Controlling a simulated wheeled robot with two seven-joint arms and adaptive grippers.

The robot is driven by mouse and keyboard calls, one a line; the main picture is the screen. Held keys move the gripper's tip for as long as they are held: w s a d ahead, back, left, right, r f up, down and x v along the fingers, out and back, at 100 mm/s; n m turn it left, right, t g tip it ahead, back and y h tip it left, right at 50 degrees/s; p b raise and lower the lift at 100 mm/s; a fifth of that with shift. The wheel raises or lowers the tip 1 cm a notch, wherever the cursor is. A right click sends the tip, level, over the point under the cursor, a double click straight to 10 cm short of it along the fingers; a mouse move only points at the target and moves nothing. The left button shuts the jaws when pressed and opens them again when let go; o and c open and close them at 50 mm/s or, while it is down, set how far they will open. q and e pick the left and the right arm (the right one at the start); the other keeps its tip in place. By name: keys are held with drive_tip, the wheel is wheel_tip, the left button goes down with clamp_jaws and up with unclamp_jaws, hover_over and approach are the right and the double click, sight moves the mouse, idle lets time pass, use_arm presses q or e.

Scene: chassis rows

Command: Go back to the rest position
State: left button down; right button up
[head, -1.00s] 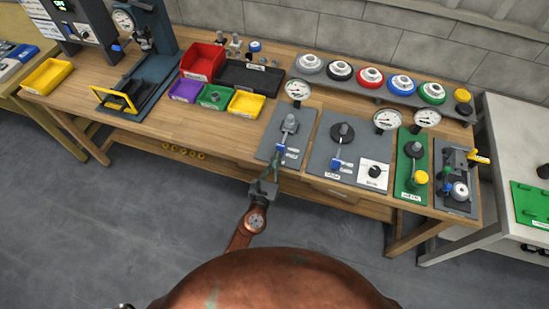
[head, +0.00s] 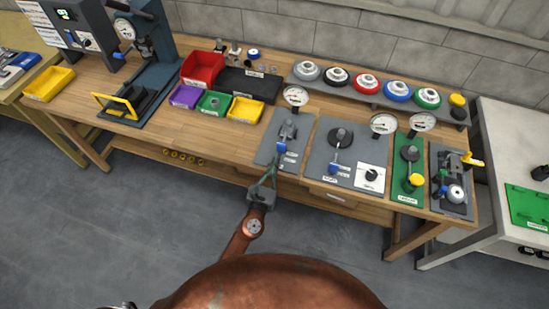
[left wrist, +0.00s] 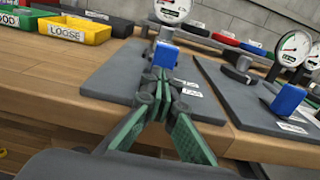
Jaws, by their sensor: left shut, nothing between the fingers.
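My left gripper (head: 272,172) reaches up to the front edge of the workbench, at the first grey plate (head: 268,150). Its fingertips are together with nothing between them. In the left wrist view the shut left gripper (left wrist: 162,76) points at a blue-handled valve (left wrist: 163,55) on that plate, with a gauge behind it. The fingertips overlap the blue handle in that view, so I cannot tell whether they touch it. My right gripper is not clearly in view; only a small dark part shows at the bottom left edge.
The wooden bench (head: 225,145) carries a second grey plate (head: 345,180), a green plate (head: 401,190) and a dark plate at right. Coloured bins (head: 203,68) and a press (head: 150,60) stand at left. Open grey floor (head: 100,220) lies before the bench.

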use_arm(q)
drive_tip(key=v, duration=1)
drive_tip(key=shift+d, duration=0.2)
